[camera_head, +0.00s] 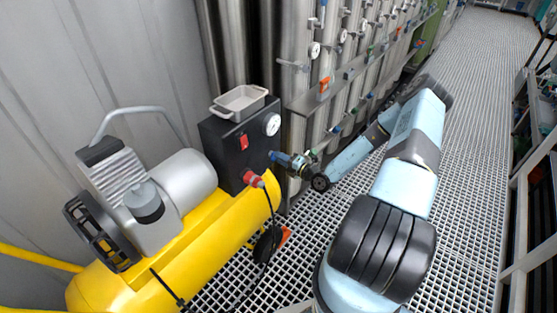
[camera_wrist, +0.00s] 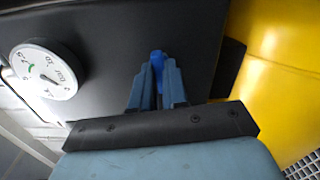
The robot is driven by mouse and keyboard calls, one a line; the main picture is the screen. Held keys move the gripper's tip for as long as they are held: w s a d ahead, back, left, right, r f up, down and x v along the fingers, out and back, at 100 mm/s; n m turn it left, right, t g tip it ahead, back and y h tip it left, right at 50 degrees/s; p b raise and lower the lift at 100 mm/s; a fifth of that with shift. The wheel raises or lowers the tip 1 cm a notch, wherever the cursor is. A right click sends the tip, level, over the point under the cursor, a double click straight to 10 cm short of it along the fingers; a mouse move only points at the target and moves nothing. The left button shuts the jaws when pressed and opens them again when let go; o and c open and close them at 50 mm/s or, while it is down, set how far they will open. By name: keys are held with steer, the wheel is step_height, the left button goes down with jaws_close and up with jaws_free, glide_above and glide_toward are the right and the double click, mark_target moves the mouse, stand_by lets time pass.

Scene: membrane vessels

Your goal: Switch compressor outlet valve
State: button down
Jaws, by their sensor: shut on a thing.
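The compressor has a yellow tank (camera_head: 215,240) and a black control box (camera_head: 223,150) at its right end. The outlet valve is a small bright blue handle (camera_wrist: 157,62) on the box's face, seen in the wrist view. My gripper (camera_wrist: 158,82) has its blue-grey fingers on either side of this handle and is shut on it. In the head view my gripper (camera_head: 277,157) reaches the right face of the box from the right. The handle's lower part is hidden between the fingers, and its exact turn is hard to tell.
A white round gauge (camera_head: 272,124) sits above the valve; it also shows in the wrist view (camera_wrist: 45,70). A red plug (camera_head: 252,179) with a black cable is below. A grey tray (camera_head: 240,103) rests on the box.

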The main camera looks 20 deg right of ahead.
steer(key=shift+d+f+m, duration=0.2)
steer(key=shift+d+m, duration=0.05)
steer(key=shift+m, duration=0.35)
steer(key=c, duration=1.1)
jaws_free()
steer(key=shift+a, duration=0.1)
steer(key=shift+c, duration=0.2)
steer(key=shift+r, duration=0.1)
steer(key=shift+s, duration=0.1)
steer(key=v, duration=1.3)
steer(key=shift+s+d, duration=0.25)
